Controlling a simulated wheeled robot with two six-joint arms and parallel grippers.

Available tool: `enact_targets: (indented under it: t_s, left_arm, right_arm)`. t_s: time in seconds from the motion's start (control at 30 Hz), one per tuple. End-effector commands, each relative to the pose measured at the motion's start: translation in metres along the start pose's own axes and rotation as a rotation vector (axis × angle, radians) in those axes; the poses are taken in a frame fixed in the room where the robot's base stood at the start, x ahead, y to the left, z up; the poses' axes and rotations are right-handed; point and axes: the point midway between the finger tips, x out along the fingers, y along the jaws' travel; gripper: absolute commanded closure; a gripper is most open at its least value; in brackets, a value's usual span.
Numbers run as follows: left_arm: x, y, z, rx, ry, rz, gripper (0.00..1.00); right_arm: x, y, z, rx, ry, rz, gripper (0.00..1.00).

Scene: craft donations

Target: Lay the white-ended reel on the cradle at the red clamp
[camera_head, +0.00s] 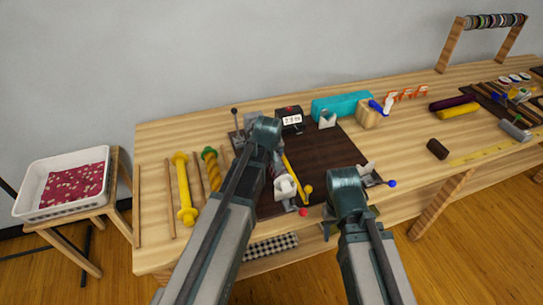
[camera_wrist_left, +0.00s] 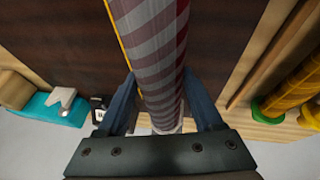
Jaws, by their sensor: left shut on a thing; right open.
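The reel, striped grey and dull red (camera_wrist_left: 152,50), lies between the fingers of my left gripper (camera_wrist_left: 163,105), which is shut on it. Its white end (camera_wrist_left: 166,128) shows close to the gripper's palm in the left wrist view. In the head view my left gripper (camera_head: 266,135) is over the dark mat and hides most of the reel; a pale end (camera_head: 285,187) shows below it. The red knob (camera_head: 303,211) of a clamp is at the mat's front edge. Its cradle is largely hidden by my left arm. My right gripper (camera_head: 358,178) is open near the blue-knobbed clamp (camera_head: 392,183).
Yellow (camera_head: 184,190) and green-yellow (camera_head: 211,165) reels lie left of the mat (camera_head: 335,150). A display box (camera_head: 290,119), a teal block (camera_head: 340,104) and a pale cradle (camera_head: 327,120) stand at the back. A white tray (camera_head: 62,208) is on a side stool.

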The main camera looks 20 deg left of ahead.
Motion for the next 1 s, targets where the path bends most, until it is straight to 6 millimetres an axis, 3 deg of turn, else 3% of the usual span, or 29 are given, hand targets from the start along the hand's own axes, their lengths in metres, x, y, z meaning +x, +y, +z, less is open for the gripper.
enact_targets:
  t_s: [0.1, 0.13, 0.27, 0.3, 0.67, 1.0]
  left_arm:
    - [0.0, 0.0, 0.0, 0.0, 0.0, 0.0, 1.0]
    - [0.0, 0.0, 0.0, 0.0, 0.0, 0.0, 0.27]
    - [0.0, 0.0, 0.0, 0.0, 0.0, 0.0, 0.03]
    - [0.0, 0.0, 0.0, 0.0, 0.0, 0.0, 0.0]
    - [-0.004, 0.0, 0.0, 0.0, 0.0, 0.0, 0.0]
    - [-0.039, 0.001, -0.001, 0.0, 0.0, 0.0, 0.0]
  right_arm:
    - [0.0, 0.0, 0.0, 0.0, 0.0, 0.0, 0.5]
    - [0.0, 0.0, 0.0, 0.0, 0.0, 0.0, 0.5]
    - [0.0, 0.0, 0.0, 0.0, 0.0, 0.0, 0.5]
    - [0.0, 0.0, 0.0, 0.0, 0.0, 0.0, 0.5]
    - [-0.004, 0.0, 0.0, 0.0, 0.0, 0.0, 0.5]
    - [-0.036, 0.003, 0.002, 0.0, 0.0, 0.0, 0.5]
